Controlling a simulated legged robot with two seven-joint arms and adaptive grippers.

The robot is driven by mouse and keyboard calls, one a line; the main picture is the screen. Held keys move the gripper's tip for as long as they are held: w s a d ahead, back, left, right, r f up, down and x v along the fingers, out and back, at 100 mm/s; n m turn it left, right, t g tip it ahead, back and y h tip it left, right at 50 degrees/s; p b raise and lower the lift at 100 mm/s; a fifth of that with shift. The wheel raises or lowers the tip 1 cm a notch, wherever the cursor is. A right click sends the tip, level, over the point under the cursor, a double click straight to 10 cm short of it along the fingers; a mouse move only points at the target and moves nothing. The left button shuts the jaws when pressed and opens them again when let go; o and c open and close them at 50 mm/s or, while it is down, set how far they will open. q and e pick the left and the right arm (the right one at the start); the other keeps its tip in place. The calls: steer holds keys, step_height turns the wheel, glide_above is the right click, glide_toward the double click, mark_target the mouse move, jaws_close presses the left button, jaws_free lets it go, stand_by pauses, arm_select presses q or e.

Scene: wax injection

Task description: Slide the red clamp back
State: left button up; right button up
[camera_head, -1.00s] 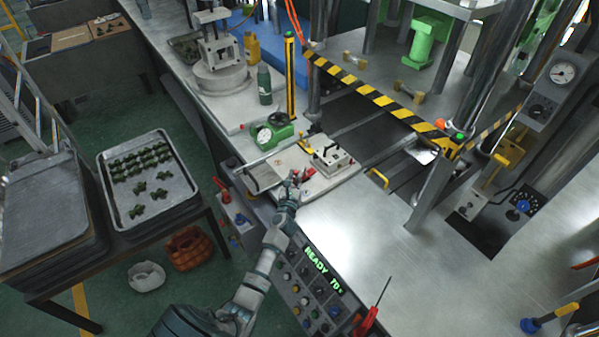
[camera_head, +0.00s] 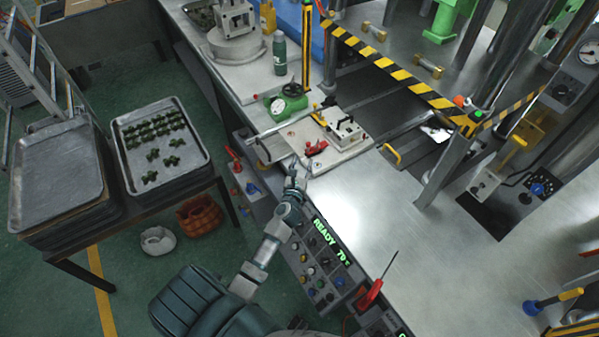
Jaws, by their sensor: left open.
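The red clamp (camera_head: 316,148) sits on a pale plate (camera_head: 340,157) at the front edge of the steel bench, beside a small silver mold block (camera_head: 345,132). My left gripper (camera_head: 296,165) is open and empty, just in front of the clamp and slightly to its left, near the plate's front corner. It looks apart from the clamp, with a small gap. My right gripper is not in view.
A green unit with a gauge (camera_head: 287,103) stands behind the plate. A control panel reading READY (camera_head: 325,240) lies below the bench edge. A red screwdriver (camera_head: 371,292) lies at the front. A striped barrier (camera_head: 400,74) crosses the press opening.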

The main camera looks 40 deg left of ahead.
arm_select(q)
steer(key=v, duration=0.5)
stand_by(0.4)
